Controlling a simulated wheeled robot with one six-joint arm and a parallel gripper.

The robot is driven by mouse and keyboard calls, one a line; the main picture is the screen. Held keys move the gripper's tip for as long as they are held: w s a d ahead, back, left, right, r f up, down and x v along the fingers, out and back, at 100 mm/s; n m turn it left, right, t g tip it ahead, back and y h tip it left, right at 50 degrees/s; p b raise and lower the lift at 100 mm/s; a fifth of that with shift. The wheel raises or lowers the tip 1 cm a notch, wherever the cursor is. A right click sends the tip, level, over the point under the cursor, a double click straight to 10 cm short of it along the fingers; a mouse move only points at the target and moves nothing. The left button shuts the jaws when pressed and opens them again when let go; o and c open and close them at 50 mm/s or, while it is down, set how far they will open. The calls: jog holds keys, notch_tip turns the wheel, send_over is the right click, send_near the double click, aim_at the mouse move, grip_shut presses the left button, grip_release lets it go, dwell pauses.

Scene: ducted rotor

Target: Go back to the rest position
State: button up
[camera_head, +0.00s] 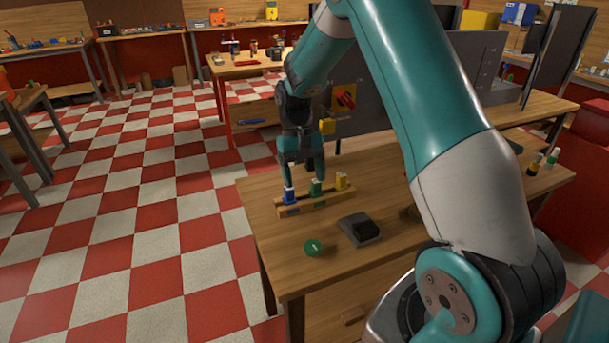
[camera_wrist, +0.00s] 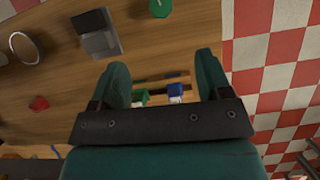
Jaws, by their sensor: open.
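My gripper (camera_head: 303,176) is open, fingers pointing down, over the small wooden rack (camera_head: 316,204) on the workbench. The rack holds a blue piece (camera_head: 289,195), a green piece (camera_head: 316,187) and a yellow piece (camera_head: 341,180) in a row. In the wrist view, my two fingers (camera_wrist: 160,62) stand apart, with the blue piece (camera_wrist: 175,91) and the green piece (camera_wrist: 141,97) showing in the gap between them. The palm hides part of the rack there. I see nothing held; I cannot tell whether a finger touches a piece.
A round green disc (camera_head: 313,247) and a grey plate with a black block (camera_head: 359,229) lie in front of the rack. A metal ring (camera_wrist: 26,47) and a red piece (camera_wrist: 39,103) show in the wrist view. A dark upright panel (camera_head: 400,90) stands behind. Checkered floor lies open at left.

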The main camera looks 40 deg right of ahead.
dwell(0.3)
jog(key=s+a+r+n+t, duration=0.3)
jog(key=s+a+r+n, duration=0.3)
jog(key=a+r, duration=0.6)
jog(key=s+a+r+n+y, duration=0.1)
jog(key=s+a+n, duration=0.1)
jog(key=s+a, duration=0.3)
jog(key=s+a+r+n+t+y, duration=0.1)
jog(key=s+a+n, duration=0.2)
jog(key=s+a, duration=0.3)
jog(key=s, duration=0.5)
jog(key=shift+s+r+y, duration=0.4)
jog(key=shift+c, duration=0.5)
